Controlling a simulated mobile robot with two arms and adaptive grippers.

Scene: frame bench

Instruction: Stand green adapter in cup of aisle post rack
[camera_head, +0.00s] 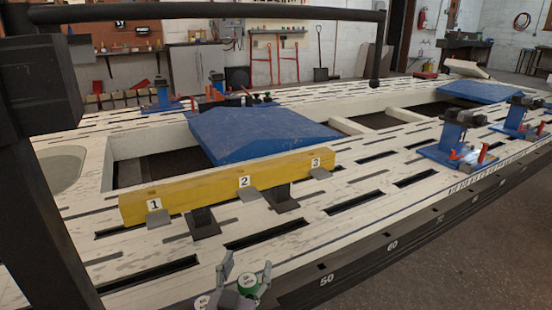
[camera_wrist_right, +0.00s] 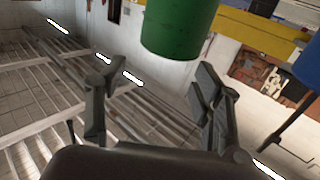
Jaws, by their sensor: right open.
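The green adapter (camera_head: 248,288) is at the bottom edge of the head view, with a pale labelled top; its lower part is cut off. My right gripper (camera_head: 245,271) is open, its two fingers on either side of the adapter as seen from the head. In the right wrist view the green adapter (camera_wrist_right: 178,28) is a plain green cylinder cut by the top edge, beyond the spread fingers (camera_wrist_right: 152,85); I see no contact. I cannot pick out the aisle post rack or its cup. My left gripper is not in view.
Another pale labelled top (camera_head: 202,302) sits left of the gripper. The slotted bench (camera_head: 330,225) carries a yellow beam (camera_head: 200,197) numbered 1 to 3, blue panels (camera_head: 255,133) and blue clamps (camera_head: 455,150). A dark post and bar (camera_head: 210,11) cross the left and top.

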